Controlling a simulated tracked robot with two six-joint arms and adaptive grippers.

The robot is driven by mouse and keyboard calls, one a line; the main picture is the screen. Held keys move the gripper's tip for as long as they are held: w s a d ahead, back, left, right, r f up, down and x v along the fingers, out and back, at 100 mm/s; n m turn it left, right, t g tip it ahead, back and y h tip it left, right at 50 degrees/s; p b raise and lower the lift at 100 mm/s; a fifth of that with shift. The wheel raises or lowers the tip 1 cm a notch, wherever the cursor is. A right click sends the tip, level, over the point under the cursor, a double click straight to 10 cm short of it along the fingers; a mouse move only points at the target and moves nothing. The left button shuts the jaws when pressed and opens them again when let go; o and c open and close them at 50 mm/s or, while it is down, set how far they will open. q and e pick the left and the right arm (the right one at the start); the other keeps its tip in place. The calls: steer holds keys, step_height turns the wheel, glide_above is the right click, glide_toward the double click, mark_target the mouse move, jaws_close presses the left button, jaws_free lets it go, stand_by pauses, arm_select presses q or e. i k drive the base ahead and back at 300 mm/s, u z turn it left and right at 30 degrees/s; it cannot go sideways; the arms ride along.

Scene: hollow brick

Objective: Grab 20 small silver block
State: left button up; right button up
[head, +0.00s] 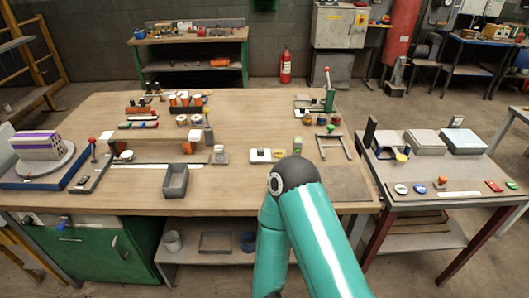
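I cannot pick out a small silver block marked 20 for certain; any markings are too small to read. A small grey block-like piece (221,156) stands on the wooden workbench (130,190), right of the open grey bin (175,182). A light plate with a dark knob (262,155) lies farther right. One of my teal arms, with a dark joint, rises at the front centre and covers part of the bench's front edge. Neither of my grippers shows in the head view.
A blue-based machine (40,175) stands at the bench's left end. Spools and small parts (188,100) sit at the back. A side table (440,170) with grey boxes adjoins on the right. The bench's front left is clear.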

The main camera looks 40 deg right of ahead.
mark_target(219, 153)
steer(key=z, duration=0.3)
steer(key=i, duration=1)
steer(key=u, duration=0.05)
